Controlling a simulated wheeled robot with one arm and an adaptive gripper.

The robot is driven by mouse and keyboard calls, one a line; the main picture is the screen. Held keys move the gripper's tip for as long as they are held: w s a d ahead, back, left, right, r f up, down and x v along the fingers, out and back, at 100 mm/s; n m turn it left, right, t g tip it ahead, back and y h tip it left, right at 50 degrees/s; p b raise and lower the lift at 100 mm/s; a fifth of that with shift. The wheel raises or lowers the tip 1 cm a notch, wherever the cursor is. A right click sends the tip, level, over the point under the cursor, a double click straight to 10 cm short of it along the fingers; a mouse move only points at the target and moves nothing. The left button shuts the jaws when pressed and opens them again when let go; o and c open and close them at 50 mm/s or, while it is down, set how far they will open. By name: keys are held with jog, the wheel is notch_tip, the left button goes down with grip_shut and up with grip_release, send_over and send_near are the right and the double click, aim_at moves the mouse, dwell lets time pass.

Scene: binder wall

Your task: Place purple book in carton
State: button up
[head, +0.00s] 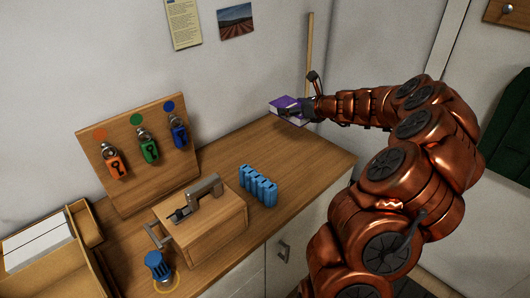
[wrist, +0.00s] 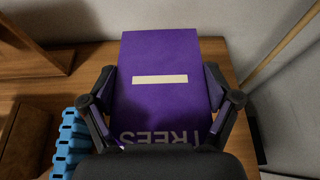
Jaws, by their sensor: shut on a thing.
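The purple book (head: 286,103) is in my gripper (head: 303,108) at the far right end of the wooden counter in the head view. In the wrist view the purple book (wrist: 160,65) fills the middle, its cover toward the camera, with a cream bar and upside-down lettering that seems to read TREES. The fingers of my gripper (wrist: 163,108) press on its left and right sides. The book appears to be above the counter; its gap to it is unclear. An open tan box (head: 90,262) with white contents stands at the lower left; I cannot tell if it is the carton.
A wooden block with a grey clamp (head: 212,228), a blue ribbed object (head: 258,187) and a blue knob (head: 157,267) stand on the counter (head: 310,160). The right end is mostly clear.

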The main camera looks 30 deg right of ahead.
jog(key=shift+w+d+f+b, duration=0.15)
jog(key=shift+w+f+b, duration=0.15)
jog(key=shift+f+b, duration=0.2)
jog(key=shift+s+f, duration=0.15)
jog(key=shift+s, duration=0.15)
jog(key=shift+w+a+f+b, duration=0.2)
jog(key=shift+a+f+b, duration=0.05)
jog(key=shift+f+b, duration=0.6)
jog(key=b, duration=0.7)
send_over(288, 160)
notch_tip(288, 160, down, 7)
jog(key=shift+a+f, duration=0.1)
jog(key=shift+f, duration=4.9)
jog(key=shift+f, duration=0.1)
jog(key=o, duration=1.2)
jog(key=shift+c, duration=0.2)
